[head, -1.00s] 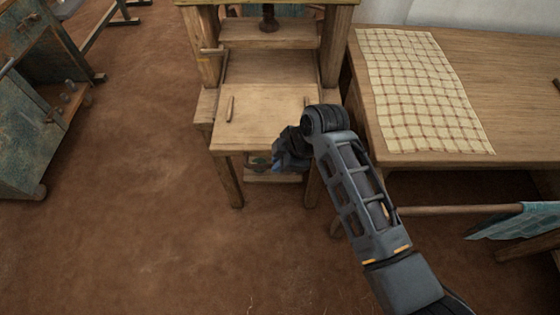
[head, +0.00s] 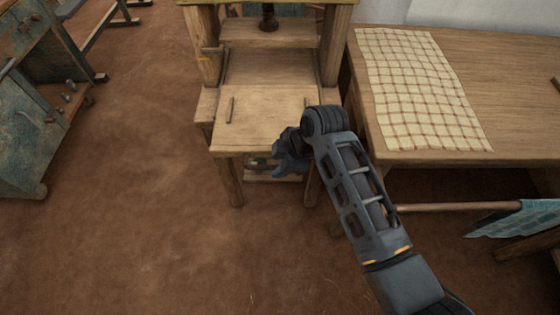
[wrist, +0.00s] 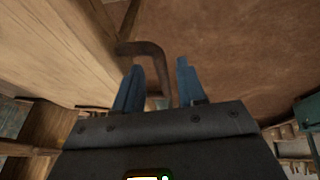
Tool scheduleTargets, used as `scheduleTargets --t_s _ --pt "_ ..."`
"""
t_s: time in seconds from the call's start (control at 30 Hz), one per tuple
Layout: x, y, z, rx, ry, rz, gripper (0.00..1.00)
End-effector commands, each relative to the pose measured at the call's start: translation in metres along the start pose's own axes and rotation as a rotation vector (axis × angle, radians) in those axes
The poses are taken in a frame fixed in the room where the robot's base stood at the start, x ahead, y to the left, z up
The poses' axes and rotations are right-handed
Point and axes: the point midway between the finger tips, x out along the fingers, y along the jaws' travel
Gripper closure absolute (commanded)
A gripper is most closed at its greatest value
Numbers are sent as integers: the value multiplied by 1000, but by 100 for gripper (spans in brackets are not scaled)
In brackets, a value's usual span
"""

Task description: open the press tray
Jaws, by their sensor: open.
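The tray's wood (wrist: 65,45) fills the upper left.
A wooden table (head: 510,85) with a checked cloth (head: 420,88) stands to the right. Below it are a rod and a teal cloth (head: 515,220). A worn teal cabinet (head: 28,130) stands at the left. The earth floor (head: 150,230) in front of the press is clear.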

Motion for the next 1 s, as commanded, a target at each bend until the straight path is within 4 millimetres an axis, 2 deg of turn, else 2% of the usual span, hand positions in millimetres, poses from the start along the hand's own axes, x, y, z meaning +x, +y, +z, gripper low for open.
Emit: scheduleTargets --t_s 0.17,0.4,0.6,1.0 --pt "-13 0 0 0 1 2 60" --pt "-52 0 0 0 1 4 60" --pt "-74 0 0 0 1 2 60" --pt "-78 0 0 0 0 0 60"
